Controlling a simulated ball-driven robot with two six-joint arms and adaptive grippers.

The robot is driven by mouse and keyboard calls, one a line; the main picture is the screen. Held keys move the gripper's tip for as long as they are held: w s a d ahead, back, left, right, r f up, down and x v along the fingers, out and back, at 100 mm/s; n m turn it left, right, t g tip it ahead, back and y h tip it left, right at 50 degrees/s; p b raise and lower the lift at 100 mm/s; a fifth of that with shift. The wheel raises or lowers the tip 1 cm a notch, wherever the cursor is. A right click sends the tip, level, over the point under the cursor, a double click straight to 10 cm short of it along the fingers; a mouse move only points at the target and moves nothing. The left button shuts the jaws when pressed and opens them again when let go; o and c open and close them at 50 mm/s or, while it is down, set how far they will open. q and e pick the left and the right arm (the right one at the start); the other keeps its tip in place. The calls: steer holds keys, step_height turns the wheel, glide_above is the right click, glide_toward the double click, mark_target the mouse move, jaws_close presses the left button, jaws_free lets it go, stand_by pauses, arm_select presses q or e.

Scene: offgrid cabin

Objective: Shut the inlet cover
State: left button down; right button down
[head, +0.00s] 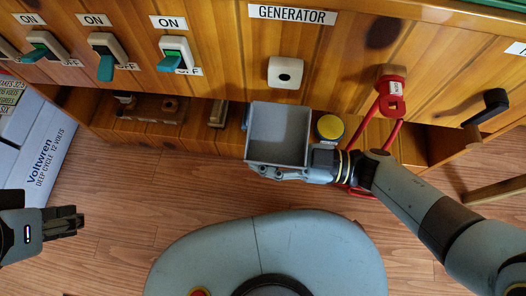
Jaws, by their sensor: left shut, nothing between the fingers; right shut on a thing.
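The inlet cover (278,133) is a grey, square, shallow-looking panel with a raised rim. It sticks out from the wooden cabinet front below the GENERATOR label, so it looks open. My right gripper (262,171) is at the cover's near edge, shut on it; the fingers partly hide that edge. The inlet behind the cover cannot be made out. My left gripper (78,221) is shut and empty above the floor at the far left, well away from the cover.
A yellow-topped round thing (330,127) and a red cable with plug (391,97) are close to my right wrist. Teal-handled switches (174,59) line the upper left. A battery box (42,150) stands left.

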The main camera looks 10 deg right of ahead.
steer(key=c, duration=1.4)
jaws_free()
steer(key=shift+w+d+r, duration=0.15)
steer(key=shift+w+d, duration=0.05)
steer(key=shift+w, duration=0.2)
steer(key=shift+c, duration=0.2)
steer(key=shift+o, duration=0.5)
steer(key=shift+s, duration=0.15)
steer(key=v, duration=1.2)
